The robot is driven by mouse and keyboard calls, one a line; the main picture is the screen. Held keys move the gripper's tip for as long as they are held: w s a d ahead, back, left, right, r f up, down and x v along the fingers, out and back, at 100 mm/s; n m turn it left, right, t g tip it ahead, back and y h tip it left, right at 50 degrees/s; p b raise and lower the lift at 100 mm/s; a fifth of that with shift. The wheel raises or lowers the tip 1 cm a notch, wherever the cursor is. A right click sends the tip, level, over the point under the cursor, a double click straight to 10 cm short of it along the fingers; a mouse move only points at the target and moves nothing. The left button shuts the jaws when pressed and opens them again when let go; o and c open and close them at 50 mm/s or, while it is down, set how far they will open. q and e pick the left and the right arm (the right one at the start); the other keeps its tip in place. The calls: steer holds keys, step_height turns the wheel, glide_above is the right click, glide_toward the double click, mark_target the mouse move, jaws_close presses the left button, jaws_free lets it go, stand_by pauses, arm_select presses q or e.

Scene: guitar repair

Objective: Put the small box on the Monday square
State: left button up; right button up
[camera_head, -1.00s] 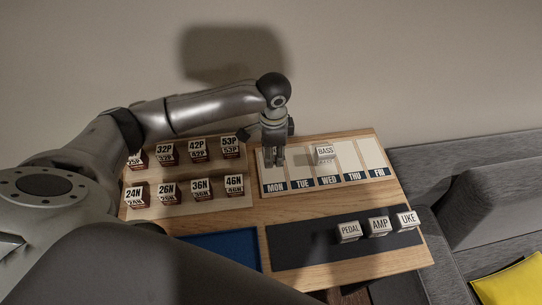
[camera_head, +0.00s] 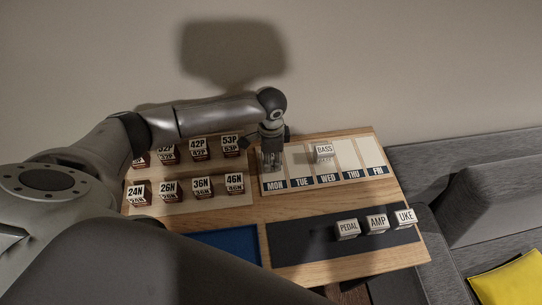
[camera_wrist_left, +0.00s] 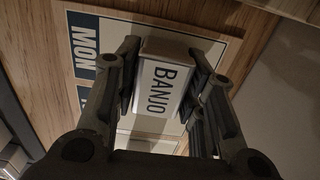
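The small white BANJO box (camera_wrist_left: 162,88) sits between the fingers of my left gripper (camera_wrist_left: 165,82) in the left wrist view, with a finger against each side. In the head view my left gripper (camera_head: 271,165) points down over the Monday square (camera_head: 275,184), the leftmost column of the week board. The gripper hides the box and most of that square in the head view. The MON label also shows beside the box in the left wrist view (camera_wrist_left: 84,61). I cannot tell whether the box touches the board. My right gripper is not in view.
A BASS box (camera_head: 323,151) stands on the Wednesday column. PEDAL (camera_head: 347,229), AMP (camera_head: 377,223) and UKE (camera_head: 405,216) boxes stand on the dark strip (camera_head: 290,246). Several numbered boxes stand on the wooden racks at left. A blue tray (camera_head: 232,240) lies in front. The wall is behind.

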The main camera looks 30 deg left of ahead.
arm_select(q)
steer(key=shift+o, duration=1.3)
steer(key=shift+r, duration=0.1)
step_height(320, 180, up, 11)
steer(key=shift+r+b, duration=0.1)
steer(key=shift+b, duration=0.7)
steer(key=shift+r, duration=0.5)
